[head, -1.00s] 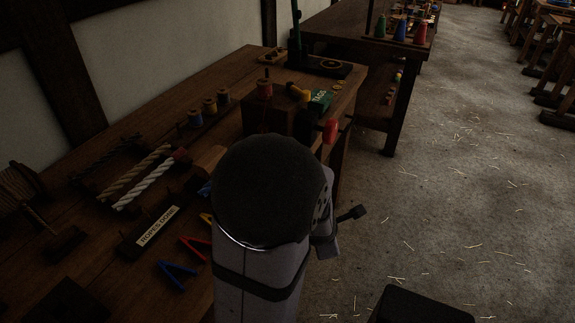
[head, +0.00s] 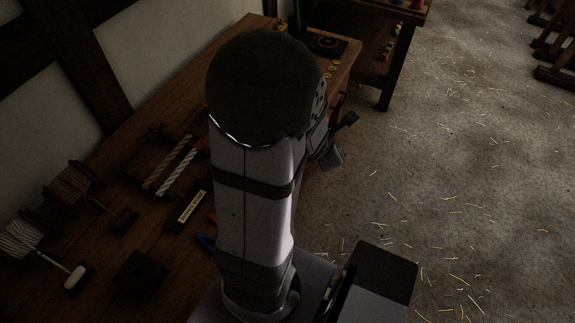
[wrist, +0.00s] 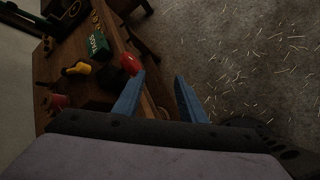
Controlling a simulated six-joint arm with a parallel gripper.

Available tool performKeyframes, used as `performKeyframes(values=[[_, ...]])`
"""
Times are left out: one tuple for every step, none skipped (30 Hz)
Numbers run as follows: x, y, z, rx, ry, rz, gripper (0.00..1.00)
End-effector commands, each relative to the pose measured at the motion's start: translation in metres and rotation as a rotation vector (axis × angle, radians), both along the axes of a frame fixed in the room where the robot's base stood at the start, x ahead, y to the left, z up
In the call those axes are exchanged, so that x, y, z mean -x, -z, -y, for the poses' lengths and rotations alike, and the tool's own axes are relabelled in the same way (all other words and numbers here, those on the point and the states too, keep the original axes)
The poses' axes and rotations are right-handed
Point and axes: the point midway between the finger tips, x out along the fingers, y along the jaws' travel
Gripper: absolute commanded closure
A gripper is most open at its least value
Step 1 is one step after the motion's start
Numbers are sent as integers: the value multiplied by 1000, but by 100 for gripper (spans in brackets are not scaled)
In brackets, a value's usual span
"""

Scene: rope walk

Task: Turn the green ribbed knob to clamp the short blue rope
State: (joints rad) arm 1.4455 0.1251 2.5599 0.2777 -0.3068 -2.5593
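My gripper (wrist: 159,76) shows in the wrist view as two blue fingers, open with nothing between them. They are over the front edge of the workbench (wrist: 152,112), with floor beyond. A red rounded part (wrist: 130,63) is just left of the left fingertip; I cannot tell whether they touch. I cannot make out the green ribbed knob or the short blue rope in either view. In the head view my arm covers the middle of the bench, and the fingers cannot be made out there.
In the wrist view, a green tags box (wrist: 97,45) and a yellow item (wrist: 77,68) are on the bench. In the head view, two light ropes (head: 178,170), a label block (head: 192,206) and rope reels (head: 70,183) lie left of my arm. The floor (head: 450,170) at right is open.

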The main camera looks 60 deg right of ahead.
Motion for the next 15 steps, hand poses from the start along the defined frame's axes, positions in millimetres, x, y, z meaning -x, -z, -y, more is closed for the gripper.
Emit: performKeyframes(values=[[-17,-30,-1,4,-21,22,62],[-29,-40,-3,3,-30,42,62],[-48,-52,-8,-7,-42,81,62],[-65,-59,-14,-21,-49,118,62],[-81,-62,-21,-42,-52,156,62],[-102,-64,-33,-76,-52,206,62],[-116,-64,-42,-105,-48,241,62],[-129,-65,-52,-135,-42,275,62],[-146,-65,-66,-180,-32,315,62],[-158,-65,-77,-215,-21,343,62],[-169,-65,-89,-251,-10,368,62],[-182,-65,-106,-301,9,397,62],[-191,-65,-119,-337,26,417,62],[-200,-65,-132,-374,43,432,62],[-209,-66,-150,-423,68,449,62]])
